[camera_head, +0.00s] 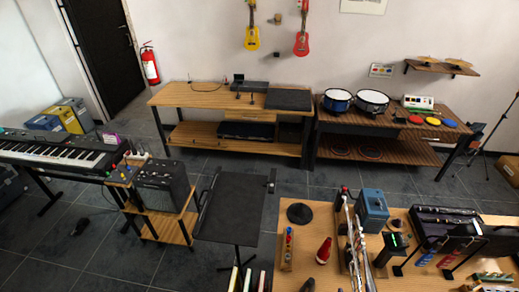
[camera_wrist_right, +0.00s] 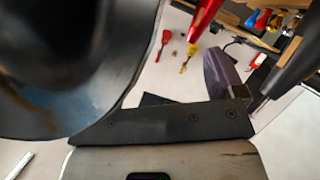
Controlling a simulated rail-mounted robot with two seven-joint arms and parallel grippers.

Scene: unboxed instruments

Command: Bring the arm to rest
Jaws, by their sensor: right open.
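The right wrist view shows large dark blurred parts and a dark bracket close to the camera, with the wall behind. My left gripper is not in view.
The table also holds a blue box (camera_head: 371,209), a red cone-shaped item (camera_head: 324,251), silver tubing and an open dark case (camera_head: 446,217). A black music stand (camera_head: 229,216) stands left of it. The tiled floor behind the table is open.

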